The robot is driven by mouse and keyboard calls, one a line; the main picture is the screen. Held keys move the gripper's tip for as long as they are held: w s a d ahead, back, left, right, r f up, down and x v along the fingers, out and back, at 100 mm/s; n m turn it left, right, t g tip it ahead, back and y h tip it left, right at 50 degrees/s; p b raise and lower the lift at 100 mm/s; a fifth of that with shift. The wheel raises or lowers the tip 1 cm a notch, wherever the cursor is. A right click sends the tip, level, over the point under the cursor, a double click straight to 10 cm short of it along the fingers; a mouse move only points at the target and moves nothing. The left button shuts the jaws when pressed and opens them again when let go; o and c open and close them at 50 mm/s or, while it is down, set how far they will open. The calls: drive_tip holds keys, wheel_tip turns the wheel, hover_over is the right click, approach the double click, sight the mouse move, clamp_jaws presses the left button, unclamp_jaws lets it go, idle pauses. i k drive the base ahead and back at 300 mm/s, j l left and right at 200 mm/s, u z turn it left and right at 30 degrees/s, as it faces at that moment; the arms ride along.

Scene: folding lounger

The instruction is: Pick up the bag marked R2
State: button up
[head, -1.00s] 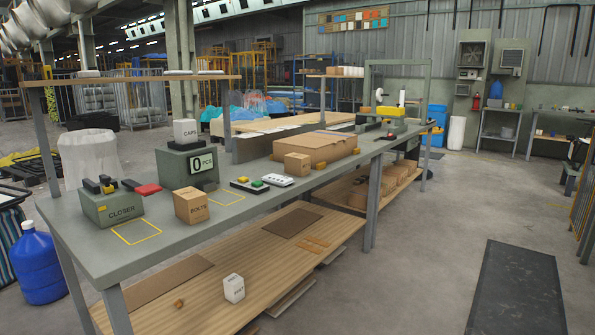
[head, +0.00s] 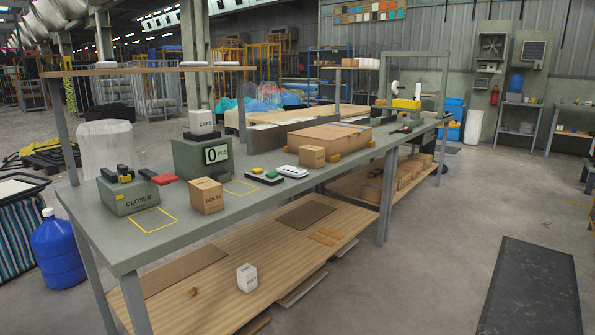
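I see no bag on which the marking R2 can be read. A dark striped bag-like item (head: 18,232) stands on the floor at the left edge of the head view, cut off by the frame; no marking on it can be read. A whitish translucent sack or bin liner (head: 107,150) stands behind the bench, also with no readable marking. My gripper is not in view.
A long grey workbench (head: 110,222) carries a CLOSER box (head: 133,198), a BOLTS carton (head: 207,196), a counter reading 0 (head: 203,160) and a large carton (head: 318,139). A blue water jug (head: 58,250) stands at left. Floor right of the bench is open, with a dark mat (head: 532,295).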

sight(296, 172)
drive_tip(key=i+l, duration=1.1)
drive_tip(key=i+l+z, duration=0.15)
drive_tip(key=i+l, duration=0.95)
drive_tip(key=i, duration=0.05)
